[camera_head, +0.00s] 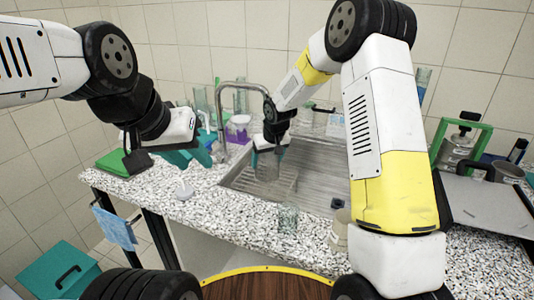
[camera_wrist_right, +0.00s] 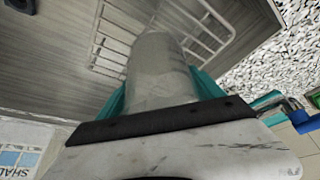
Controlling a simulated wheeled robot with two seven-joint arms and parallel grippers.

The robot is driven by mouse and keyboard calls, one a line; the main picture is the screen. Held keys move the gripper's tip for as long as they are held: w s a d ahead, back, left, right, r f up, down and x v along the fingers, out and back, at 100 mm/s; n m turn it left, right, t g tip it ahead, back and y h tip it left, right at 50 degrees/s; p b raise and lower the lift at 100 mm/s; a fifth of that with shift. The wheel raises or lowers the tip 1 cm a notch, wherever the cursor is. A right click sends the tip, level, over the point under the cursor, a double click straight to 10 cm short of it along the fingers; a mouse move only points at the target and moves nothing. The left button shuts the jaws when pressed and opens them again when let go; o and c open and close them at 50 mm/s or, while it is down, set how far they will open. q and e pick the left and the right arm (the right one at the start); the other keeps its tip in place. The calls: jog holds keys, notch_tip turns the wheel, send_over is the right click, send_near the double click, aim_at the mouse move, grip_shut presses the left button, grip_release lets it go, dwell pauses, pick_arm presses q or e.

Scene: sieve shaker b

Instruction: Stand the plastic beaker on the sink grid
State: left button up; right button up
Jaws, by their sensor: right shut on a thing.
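My right gripper (camera_head: 270,147) is shut on the clear plastic beaker (camera_head: 268,167) and holds it over the left part of the sink. In the right wrist view the beaker (camera_wrist_right: 158,70) sits between the teal fingers of the gripper (camera_wrist_right: 160,90). The sink grid (camera_head: 285,188) is a wire rack in the basin; in the right wrist view its bars (camera_wrist_right: 205,25) show beyond and beside the beaker. Whether the beaker touches the grid is hard to tell. My left gripper (camera_head: 192,156) is empty, its teal fingers apart, left of the sink above the counter.
The faucet (camera_head: 217,110) arches behind the beaker. A glass (camera_head: 288,218) stands on the front counter edge, with a beige container (camera_head: 339,232) to its right. Glassware and a purple-based bottle (camera_head: 238,130) stand behind the sink. A green-framed device (camera_head: 462,142) is at right.

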jog(key=o, duration=1.5)
jog(key=shift+f, duration=0.15)
jog(key=shift+c, duration=0.2)
jog(key=s+d+r+m, duration=0.1)
jog(key=s+d+r, duration=0.4)
jog(key=r, duration=0.4)
jog(key=s+d+r, duration=0.2)
jog(key=s+r, duration=0.4)
jog(key=r, duration=0.4)
jog(key=s+d+r+m+t, duration=0.1)
jog(key=s+d+r, duration=0.1)
jog(key=s, duration=0.9)
jog(key=s+d+r+m+t, duration=0.1)
jog(key=s+d, duration=0.4)
jog(key=s, duration=0.7)
jog(key=shift+s+r+m, duration=0.15)
jog(key=shift+r+m, duration=0.25)
jog(key=shift+r, duration=0.1)
jog(key=shift+d, duration=0.1)
